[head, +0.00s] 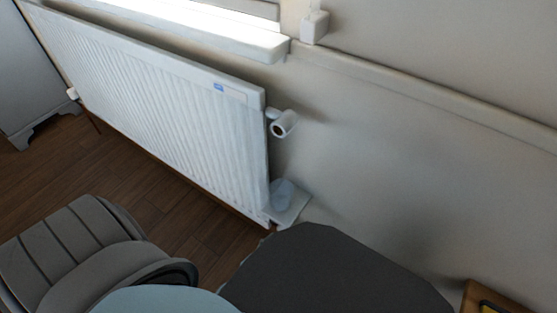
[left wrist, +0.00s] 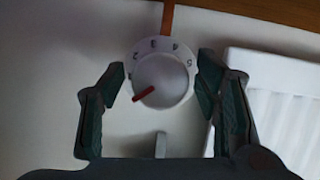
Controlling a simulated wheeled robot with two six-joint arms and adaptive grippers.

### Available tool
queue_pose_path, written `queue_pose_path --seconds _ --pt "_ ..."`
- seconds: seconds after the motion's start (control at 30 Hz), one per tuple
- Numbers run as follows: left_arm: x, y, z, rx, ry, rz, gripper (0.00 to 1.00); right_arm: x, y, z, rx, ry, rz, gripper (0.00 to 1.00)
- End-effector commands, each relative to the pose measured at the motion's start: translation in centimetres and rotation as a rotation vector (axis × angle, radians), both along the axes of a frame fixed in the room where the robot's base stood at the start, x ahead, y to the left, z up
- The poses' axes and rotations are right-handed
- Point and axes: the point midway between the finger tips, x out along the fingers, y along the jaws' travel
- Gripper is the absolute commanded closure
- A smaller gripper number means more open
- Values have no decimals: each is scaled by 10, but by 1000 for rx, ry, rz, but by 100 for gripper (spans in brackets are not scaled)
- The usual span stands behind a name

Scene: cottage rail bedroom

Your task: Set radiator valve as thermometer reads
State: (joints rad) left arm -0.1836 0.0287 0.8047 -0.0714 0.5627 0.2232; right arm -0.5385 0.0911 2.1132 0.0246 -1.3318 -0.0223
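The radiator valve (head: 284,123) is a white knob with a dark, brownish end, at the upper right end of the white radiator (head: 165,100) in the head view. In the left wrist view a round white dial (left wrist: 163,79) carries dark marks around its rim and a red pointer (left wrist: 145,94) turned to the lower left. My left gripper (left wrist: 163,77) is open, a finger on each side of the dial; I see no clear contact. My left gripper's fingers do not show in the head view. My right gripper is in neither view. I cannot make out a thermometer.
A glass-like object (head: 283,196) stands on a small ledge (head: 295,208) below the valve. A window sill (head: 200,30) juts above the radiator, with a small white box (head: 314,27) on the wall. A wooden-edged object (head: 500,300) is at the lower right. The wall right of the valve is bare.

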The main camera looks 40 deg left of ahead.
Motion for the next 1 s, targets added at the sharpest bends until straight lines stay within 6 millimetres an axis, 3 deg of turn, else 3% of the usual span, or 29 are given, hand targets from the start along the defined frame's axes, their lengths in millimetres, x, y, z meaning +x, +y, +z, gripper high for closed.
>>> queue_pose_path --seconds 0.03,0.27,0.77,0.8,0.9,1.0 --pt "0 0 0 0 0 0 53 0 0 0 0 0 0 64" --pt "0 0 0 0 0 0 90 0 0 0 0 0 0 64" --pt "0 0 0 126 3 0 90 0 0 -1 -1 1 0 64" --pt "0 0 0 126 3 0 59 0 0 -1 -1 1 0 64" --pt "0 0 0 126 3 0 43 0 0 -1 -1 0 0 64" --pt "0 0 0 126 3 0 42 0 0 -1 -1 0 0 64"
